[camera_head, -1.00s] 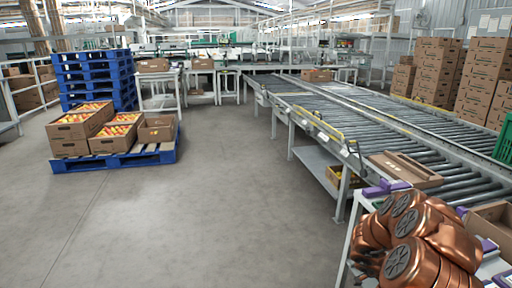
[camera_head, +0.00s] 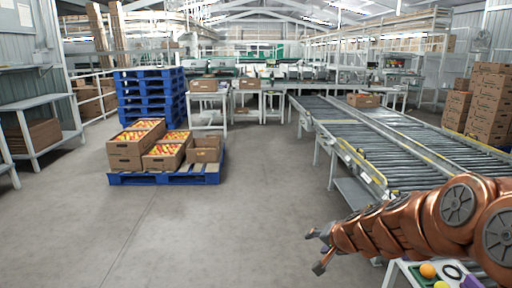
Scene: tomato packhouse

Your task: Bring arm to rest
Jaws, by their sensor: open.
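My copper-coloured arm reaches in from the right edge of the head view, stretched out to the left. My gripper (camera_head: 314,251) is at its left end, with two dark fingers spread apart and nothing between them. It hangs in the air over the grey floor, left of the roller conveyor's near end. Below the arm is a small table (camera_head: 398,274) with an orange round fruit (camera_head: 428,270), a yellow one (camera_head: 441,285) and a dark ring on it. The arm hides part of this table.
A blue pallet (camera_head: 165,177) with cartons of tomatoes stands on the floor at left, before stacked blue pallets (camera_head: 150,97). The roller conveyor (camera_head: 365,150) runs along the right, with a carton (camera_head: 362,100) on it. A shelf (camera_head: 38,103) stands far left. The middle floor is clear.

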